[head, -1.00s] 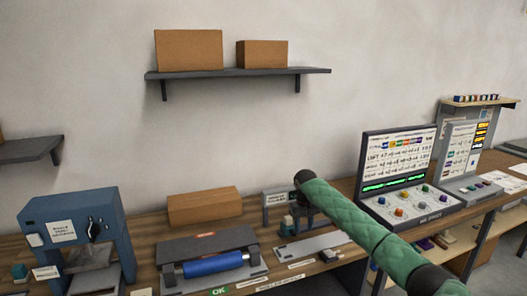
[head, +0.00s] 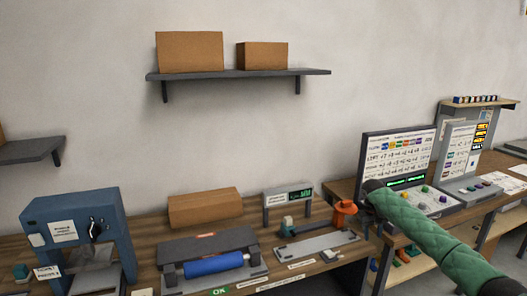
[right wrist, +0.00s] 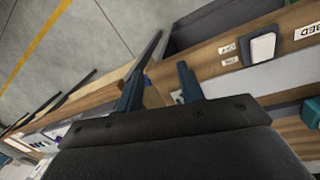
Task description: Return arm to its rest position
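My right arm, in a green sleeve, comes in from the lower right in the head view. Its dark end and right gripper (head: 368,222) hang beside the front of the console with a screen (head: 398,158). In the right wrist view the two dark blue fingers of the right gripper (right wrist: 160,82) stand apart, with nothing held between them. Wooden bench edges and floor show beyond them. My left gripper is in neither view.
The bench holds a blue press (head: 78,225), a blue roller unit (head: 213,264), a brown box (head: 205,208) and a grey stand with an orange part (head: 344,211). A wall shelf (head: 240,73) hangs above. A gap separates the two benches near my gripper.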

